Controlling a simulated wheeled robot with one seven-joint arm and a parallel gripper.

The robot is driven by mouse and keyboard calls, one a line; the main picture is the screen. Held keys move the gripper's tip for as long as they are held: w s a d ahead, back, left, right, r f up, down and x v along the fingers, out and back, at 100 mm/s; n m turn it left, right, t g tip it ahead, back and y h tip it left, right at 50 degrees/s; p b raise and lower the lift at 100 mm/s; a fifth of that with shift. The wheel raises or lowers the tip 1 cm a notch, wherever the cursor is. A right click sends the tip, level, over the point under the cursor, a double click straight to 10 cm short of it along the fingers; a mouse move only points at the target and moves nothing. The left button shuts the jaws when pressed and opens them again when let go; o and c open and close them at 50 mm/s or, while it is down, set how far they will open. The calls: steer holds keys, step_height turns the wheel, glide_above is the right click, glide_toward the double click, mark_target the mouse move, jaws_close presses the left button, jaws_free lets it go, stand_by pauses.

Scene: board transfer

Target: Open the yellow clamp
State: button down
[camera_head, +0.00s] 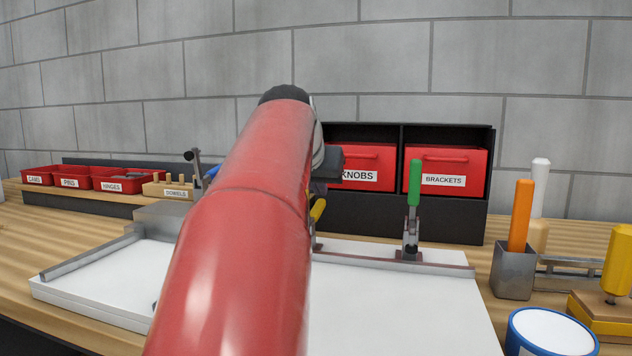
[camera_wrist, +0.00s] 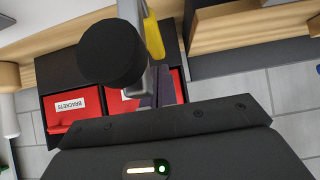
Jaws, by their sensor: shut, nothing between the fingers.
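The yellow clamp's handle (camera_head: 318,210) shows just right of my red arm in the head view, tilted; most of the clamp is hidden behind the arm. In the wrist view the yellow handle (camera_wrist: 153,38) lies at the top middle, beside a pale metal bar. My gripper (camera_wrist: 157,90) shows there with its dark fingers shut and empty, close to the handle's lower end; I cannot tell whether they touch. In the head view the gripper's dark body is partly hidden behind my arm, above the yellow handle.
A green-handled clamp (camera_head: 414,185) stands upright on the white board's back rail. A blue handle (camera_head: 212,172) shows left of my arm. Behind are red KNOBS (camera_head: 362,158) and BRACKETS (camera_head: 445,162) bins. A black cylinder (camera_wrist: 110,52) is close by in the wrist view.

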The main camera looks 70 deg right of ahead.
mark_target(316, 208)
steer(key=shift+d+f, duration=0.25)
steer(key=shift+f, duration=0.05)
stand_by(0.5)
step_height(316, 208, up, 14)
steer(key=a+p, duration=0.2)
steer(key=shift+a+f, duration=0.2)
stand_by(0.5)
